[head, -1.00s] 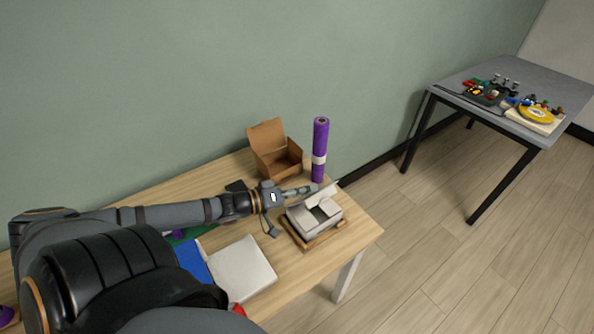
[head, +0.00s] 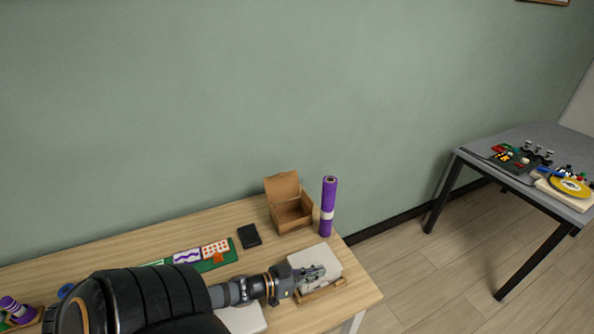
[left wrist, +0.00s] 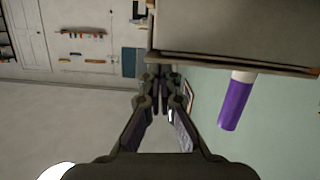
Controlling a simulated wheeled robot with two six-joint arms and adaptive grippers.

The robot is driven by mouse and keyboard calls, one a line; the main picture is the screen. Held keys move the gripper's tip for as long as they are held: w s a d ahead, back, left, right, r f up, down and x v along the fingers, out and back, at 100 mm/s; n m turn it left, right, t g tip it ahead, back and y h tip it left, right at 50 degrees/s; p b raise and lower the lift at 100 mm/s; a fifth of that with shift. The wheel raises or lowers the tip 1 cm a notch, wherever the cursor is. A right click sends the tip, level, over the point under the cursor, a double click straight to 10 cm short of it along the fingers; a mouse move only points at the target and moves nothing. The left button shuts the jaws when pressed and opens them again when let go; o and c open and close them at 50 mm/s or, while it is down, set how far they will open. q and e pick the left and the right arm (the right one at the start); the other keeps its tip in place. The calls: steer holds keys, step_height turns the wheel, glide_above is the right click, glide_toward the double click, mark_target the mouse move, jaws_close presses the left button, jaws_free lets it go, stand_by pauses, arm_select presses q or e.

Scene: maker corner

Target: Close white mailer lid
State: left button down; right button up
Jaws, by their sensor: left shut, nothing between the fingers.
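The white mailer (head: 314,255) sits on a wooden tray (head: 322,291) near the right end of the wooden table. Its top looks like a flat pale panel, with the lid apparently down, but my gripper covers part of it and I cannot tell whether it is fully closed. My left gripper (head: 319,271) is shut and empty, at the mailer's top; contact cannot be told. In the left wrist view, the shut fingertips (left wrist: 158,80) are beside a large pale box surface (left wrist: 230,30), which seems to be the mailer. My right gripper is not in view.
An open brown cardboard box (head: 291,211) and an upright purple roll (head: 328,208) stand behind the mailer. A black pad (head: 249,236) and a green mat (head: 222,259) lie to the left. A grey table (head: 530,160) stands apart at the right.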

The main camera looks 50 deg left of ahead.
arm_select(q)
steer(key=shift+s+d+f+m, duration=0.15)
steer(key=shift+f+m, duration=0.2)
steer(key=shift+m, duration=0.05)
steer(key=shift+f, duration=0.35)
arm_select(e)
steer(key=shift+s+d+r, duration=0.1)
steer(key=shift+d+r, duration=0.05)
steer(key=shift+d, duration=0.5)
arm_select(q)
steer(key=shift+y, duration=0.4)
